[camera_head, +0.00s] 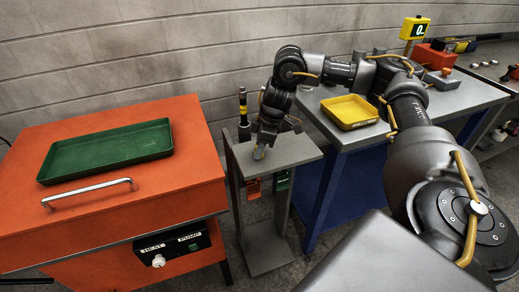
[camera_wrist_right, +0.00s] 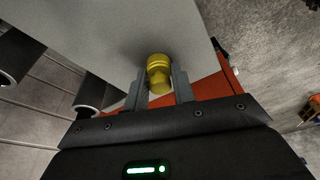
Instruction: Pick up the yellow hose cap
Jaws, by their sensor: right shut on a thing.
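The yellow hose cap (camera_wrist_right: 159,74) is between the fingers of my right gripper (camera_wrist_right: 159,90) in the right wrist view. The gripper is shut on it, over the grey top of a small stand (camera_wrist_right: 105,25). I cannot tell whether the cap still touches the stand top. In the head view my right gripper (camera_head: 263,148) points down at the small grey stand (camera_head: 298,150), and the cap is hidden there. My left gripper is not in view.
An orange cabinet (camera_head: 180,195) with a green tray (camera_head: 105,150) stands at the left. A grey table (camera_head: 470,98) with a yellow tray (camera_head: 349,112) and a red box (camera_head: 433,57) is behind at the right. A dark post with yellow bands (camera_head: 243,110) stands beside the stand.

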